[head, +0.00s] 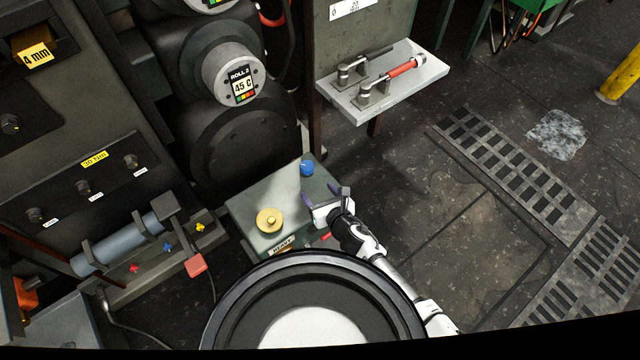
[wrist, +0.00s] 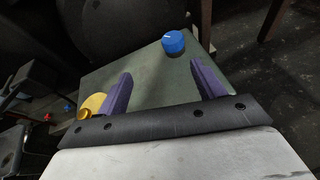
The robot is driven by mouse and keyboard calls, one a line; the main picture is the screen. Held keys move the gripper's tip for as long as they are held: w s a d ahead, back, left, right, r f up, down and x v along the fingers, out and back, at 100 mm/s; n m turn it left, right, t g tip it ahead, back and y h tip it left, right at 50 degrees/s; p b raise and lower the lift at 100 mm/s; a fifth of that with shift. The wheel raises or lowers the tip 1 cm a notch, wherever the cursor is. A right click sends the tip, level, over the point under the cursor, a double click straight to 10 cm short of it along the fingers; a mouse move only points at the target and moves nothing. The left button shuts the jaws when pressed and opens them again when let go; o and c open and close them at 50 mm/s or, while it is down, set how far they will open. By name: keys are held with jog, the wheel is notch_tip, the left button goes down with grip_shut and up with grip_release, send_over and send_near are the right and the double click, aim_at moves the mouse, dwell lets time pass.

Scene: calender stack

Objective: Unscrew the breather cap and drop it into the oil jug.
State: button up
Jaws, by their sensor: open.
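A green-grey box (head: 255,205) stands on the floor in front of the rolls. On its top are a round brass-yellow cap (head: 269,221) with a small knob and a smaller blue cap (head: 307,168) near the back edge. I cannot tell which is the breather cap. Both show in the wrist view, the blue cap (wrist: 173,42) ahead and the yellow cap (wrist: 92,105) partly hidden at left. My gripper (head: 325,194) is open and empty, its purple fingers (wrist: 160,75) apart over the box's right part, touching neither cap. I cannot make out an oil jug.
A pale shelf (head: 400,95) with clamps and a red handle stands behind to the right. A panel with a grey-blue cylinder (head: 125,245) and a red block (head: 196,265) are at left. The floor (head: 440,230) to the right is clear, with drain grates.

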jog(key=shift+w+d+f+n, duration=0.1)
jog(key=shift+w+d+n, duration=0.15)
jog(key=shift+d, duration=0.25)
jog(key=shift+w+d+n, duration=0.15)
jog(key=shift+w+d, duration=0.15)
jog(key=shift+d, duration=0.2)
jog(key=b+x, duration=0.1)
jog(key=x, duration=1.2)
jog(key=shift+w+f, duration=0.1)
jog(key=shift+w, duration=0.1)
jog(key=c, duration=1.1)
jog(key=shift+d+f+n+g+y+b, duration=0.15)
jog(key=shift+n+g+y+b, duration=0.3)
jog(key=shift+n+b, duration=0.35)
jog(key=shift+y, duration=0.35)
jog(key=shift+n, duration=0.3)
jog(key=shift+w+n+g+y+b, duration=0.1)
jog(key=shift+n+g+y+b, duration=0.35)
jog(key=shift+b, duration=0.3)
jog(key=shift+d+n+g+y+b, duration=0.1)
jog(key=shift+n+g+y+b, duration=0.55)
jog(key=shift+b, duration=0.25)
